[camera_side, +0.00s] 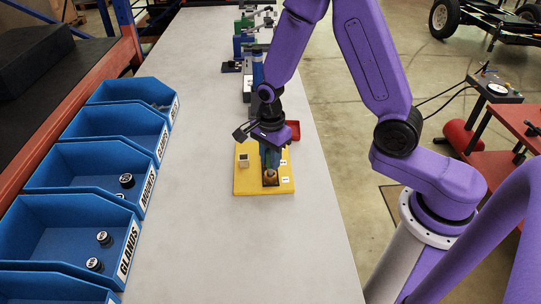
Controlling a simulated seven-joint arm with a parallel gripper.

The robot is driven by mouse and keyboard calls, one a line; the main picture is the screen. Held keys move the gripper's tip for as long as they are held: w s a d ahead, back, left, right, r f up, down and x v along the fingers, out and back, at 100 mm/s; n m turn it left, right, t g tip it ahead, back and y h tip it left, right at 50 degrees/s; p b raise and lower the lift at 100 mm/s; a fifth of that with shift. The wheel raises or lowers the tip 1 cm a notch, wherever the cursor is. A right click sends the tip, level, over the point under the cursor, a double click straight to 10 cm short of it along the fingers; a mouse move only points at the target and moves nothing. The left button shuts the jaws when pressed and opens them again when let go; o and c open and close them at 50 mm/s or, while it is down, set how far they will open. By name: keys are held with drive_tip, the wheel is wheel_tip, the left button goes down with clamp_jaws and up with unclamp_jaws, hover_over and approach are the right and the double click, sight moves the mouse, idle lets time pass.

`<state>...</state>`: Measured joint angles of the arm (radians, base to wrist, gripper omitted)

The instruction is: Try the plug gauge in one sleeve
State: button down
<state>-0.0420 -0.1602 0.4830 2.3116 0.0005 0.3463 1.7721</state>
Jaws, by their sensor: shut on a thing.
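My gripper (270,163) points down over a yellow board (250,185) on the grey bench. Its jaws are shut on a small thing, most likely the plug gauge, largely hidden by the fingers. Directly below the fingertips, near the front of the board, is a brown block-like piece (270,180), possibly a sleeve holder. Whether the held gauge touches or enters it is too small to tell. A pale square piece (243,160) sits at the left of the board. Small white labels (285,180) lie along its right side. No sleeve can be made out clearly.
Blue bins (75,230) with a few dark round parts line the left side. A red tray (293,130) lies behind the board at right. Several devices (245,45) stand farther back along the bench. The bench front and left of the board are clear.

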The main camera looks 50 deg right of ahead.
drive_tip(key=shift+f, duration=0.7)
idle(0.6)
drive_tip(key=shift+r, duration=0.15)
idle(0.7)
drive_tip(key=shift+r, duration=0.35)
drive_tip(key=shift+r, duration=2)
